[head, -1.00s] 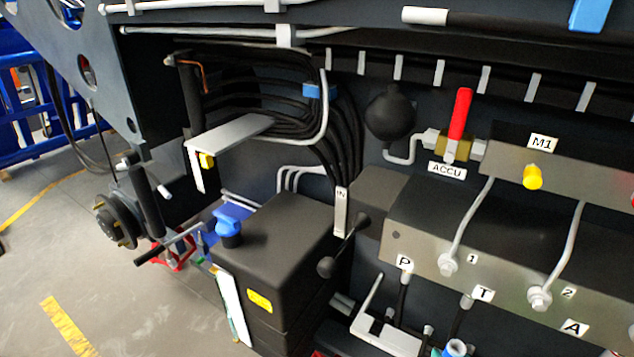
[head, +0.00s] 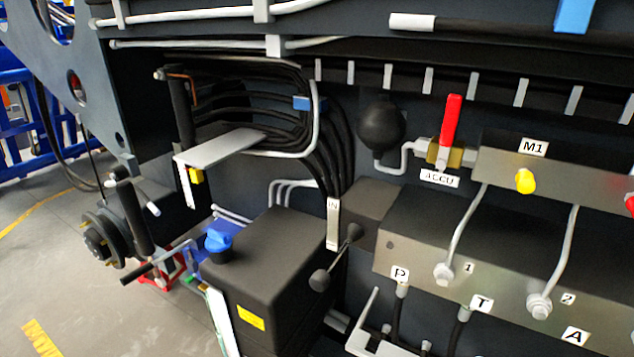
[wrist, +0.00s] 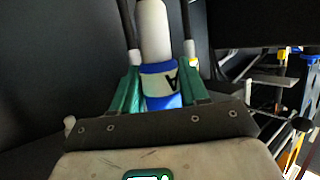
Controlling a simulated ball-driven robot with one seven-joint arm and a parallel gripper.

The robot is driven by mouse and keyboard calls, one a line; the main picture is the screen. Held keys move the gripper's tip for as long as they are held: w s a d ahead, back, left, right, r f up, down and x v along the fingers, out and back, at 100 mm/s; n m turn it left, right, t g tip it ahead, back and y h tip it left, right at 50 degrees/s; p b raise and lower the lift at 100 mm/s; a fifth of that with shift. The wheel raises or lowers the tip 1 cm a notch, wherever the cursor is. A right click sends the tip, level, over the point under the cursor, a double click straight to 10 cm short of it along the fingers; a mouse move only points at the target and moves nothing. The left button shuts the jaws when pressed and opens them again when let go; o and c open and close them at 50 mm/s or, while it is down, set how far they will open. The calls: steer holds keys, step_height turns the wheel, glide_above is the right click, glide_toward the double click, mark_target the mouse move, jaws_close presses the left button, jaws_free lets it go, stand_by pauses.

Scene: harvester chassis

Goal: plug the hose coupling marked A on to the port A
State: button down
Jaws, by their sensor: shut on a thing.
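The hose coupling marked A (wrist: 157,71) shows in the wrist view as a white and blue band with a black letter A, and a pale cylinder rises above it. My gripper (wrist: 160,88) has its green fingers on both sides of the coupling and is shut on it. Neither shows in the head view. The label A (head: 575,336) sits on the front of the grey valve block (head: 420,262) at the lower right of the head view. The port A itself is not visible there.
Labels P (head: 399,273) and T (head: 481,303) mark hose connections left of A. A black lever (head: 336,260) and a dark tank (head: 270,270) with a blue cap (head: 217,241) stand further left. A red-handled valve (head: 449,125) is above the block.

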steer(key=s+d+b, duration=0.4)
steer(key=s+d, duration=0.3)
steer(key=d, duration=0.3)
steer(key=shift+d+b, duration=0.2)
steer(key=shift+b, duration=0.2)
step_height(320, 180, down, 2)
steer(key=shift+f+b, duration=0.1)
steer(key=shift+b, duration=0.9)
steer(key=w+d+b, duration=0.6)
steer(key=w+d, duration=0.3)
steer(key=w, duration=0.4)
steer(key=shift+w, duration=0.4)
steer(key=shift+d, duration=0.1)
